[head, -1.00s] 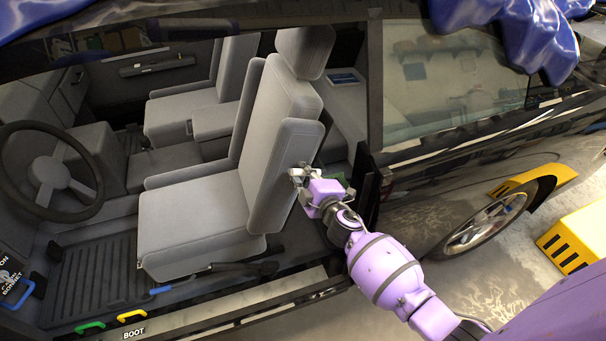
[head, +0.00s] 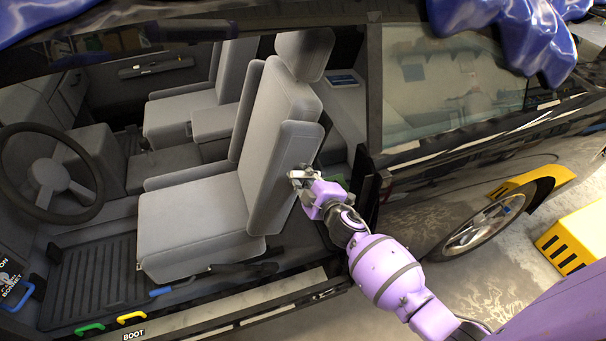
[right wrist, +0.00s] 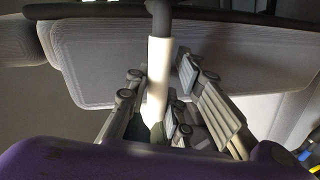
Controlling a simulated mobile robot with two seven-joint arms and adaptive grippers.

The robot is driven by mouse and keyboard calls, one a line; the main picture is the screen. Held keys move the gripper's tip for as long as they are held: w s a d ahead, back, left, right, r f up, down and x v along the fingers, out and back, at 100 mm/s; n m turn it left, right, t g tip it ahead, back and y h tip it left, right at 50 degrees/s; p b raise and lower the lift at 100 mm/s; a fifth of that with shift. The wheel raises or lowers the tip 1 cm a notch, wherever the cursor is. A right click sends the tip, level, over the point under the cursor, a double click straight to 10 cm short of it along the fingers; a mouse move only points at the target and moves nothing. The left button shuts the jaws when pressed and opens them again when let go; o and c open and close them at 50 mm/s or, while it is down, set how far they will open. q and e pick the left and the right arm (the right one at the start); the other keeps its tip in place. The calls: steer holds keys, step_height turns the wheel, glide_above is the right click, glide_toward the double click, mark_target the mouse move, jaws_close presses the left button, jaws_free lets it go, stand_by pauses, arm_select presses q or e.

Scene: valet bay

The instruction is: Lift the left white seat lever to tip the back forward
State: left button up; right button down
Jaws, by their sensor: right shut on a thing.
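The front grey seat (head: 195,215) has its back (head: 282,120) upright, leaning slightly rearward. My right gripper (head: 302,178) reaches through the door opening to the rear side of that back. In the right wrist view the white lever (right wrist: 159,72) stands on a dark rod between the fingers of my right gripper (right wrist: 162,95), which is shut on it. In the head view the lever is mostly hidden by the fingers. My left gripper is not in view.
A steering wheel (head: 48,172) is at the left. Blue (head: 172,287), green (head: 90,328) and yellow (head: 131,317) handles lie along the sill. The door pillar (head: 369,195) stands close right of my right wrist. A yellow slotted block (head: 572,240) is on the floor.

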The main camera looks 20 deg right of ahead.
steer(key=shift+w+d+r, duration=0.15)
steer(key=shift+w+r, duration=0.1)
steer(key=shift+r, duration=0.3)
steer(key=shift+w+d+r, duration=0.1)
steer(key=shift+w+r, duration=0.1)
steer(key=shift+r, duration=0.35)
steer(key=c, duration=1.9)
jaws_free()
steer(key=shift+o, duration=1.3)
steer(key=shift+s+d+r, duration=0.1)
steer(key=shift+s, duration=0.05)
steer(key=shift+s+f, duration=0.1)
steer(key=shift+f, duration=0.1)
steer(key=shift+s, duration=0.1)
